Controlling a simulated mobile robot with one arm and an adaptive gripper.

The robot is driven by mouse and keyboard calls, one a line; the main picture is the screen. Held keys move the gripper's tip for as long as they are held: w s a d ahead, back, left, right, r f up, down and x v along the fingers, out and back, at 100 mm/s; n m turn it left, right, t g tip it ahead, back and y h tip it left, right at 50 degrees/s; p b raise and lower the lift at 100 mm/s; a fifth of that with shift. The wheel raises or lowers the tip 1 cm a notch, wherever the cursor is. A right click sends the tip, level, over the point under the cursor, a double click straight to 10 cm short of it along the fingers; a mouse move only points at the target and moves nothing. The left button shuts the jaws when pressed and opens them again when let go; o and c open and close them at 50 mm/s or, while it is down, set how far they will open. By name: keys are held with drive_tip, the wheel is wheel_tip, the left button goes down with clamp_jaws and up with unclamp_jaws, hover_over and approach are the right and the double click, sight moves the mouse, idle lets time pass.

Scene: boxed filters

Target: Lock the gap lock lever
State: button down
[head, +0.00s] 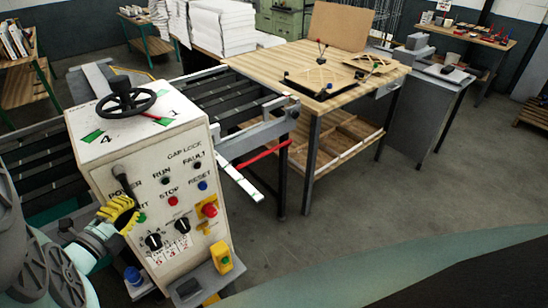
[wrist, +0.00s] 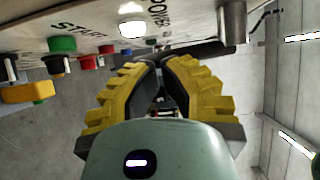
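The machine's control box (head: 150,150) has a panel with buttons and the printed words GAP LOCK, FAULT, RUN, STOP and RESET. A black lever (head: 122,182) sits at the panel's left, near the word POWER. In the wrist view a dark bar (wrist: 195,50) with a grey metal hub (wrist: 232,20) crosses just beyond my fingertips. My gripper (head: 122,212), with yellow ribbed fingers, is at the lever's lower end. In the wrist view my gripper (wrist: 160,68) has its tips nearly together, with nothing clearly held. Whether they touch the lever is unclear.
A black handwheel (head: 126,102) is on top of the box. A red bar (head: 264,154) lies beside the machine's rail. A red stop button (head: 209,210) and a yellow fitting (head: 222,257) are on the right. A wooden table (head: 270,68) stands behind; the floor (head: 350,210) at right is clear.

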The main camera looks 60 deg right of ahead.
drive_tip(key=shift+d+f+b, duration=0.1)
drive_tip(key=shift+f+b, duration=0.05)
drive_tip(key=shift+b, duration=0.3)
drive_tip(key=shift+s+d+b, duration=0.1)
drive_tip(key=shift+b, duration=0.55)
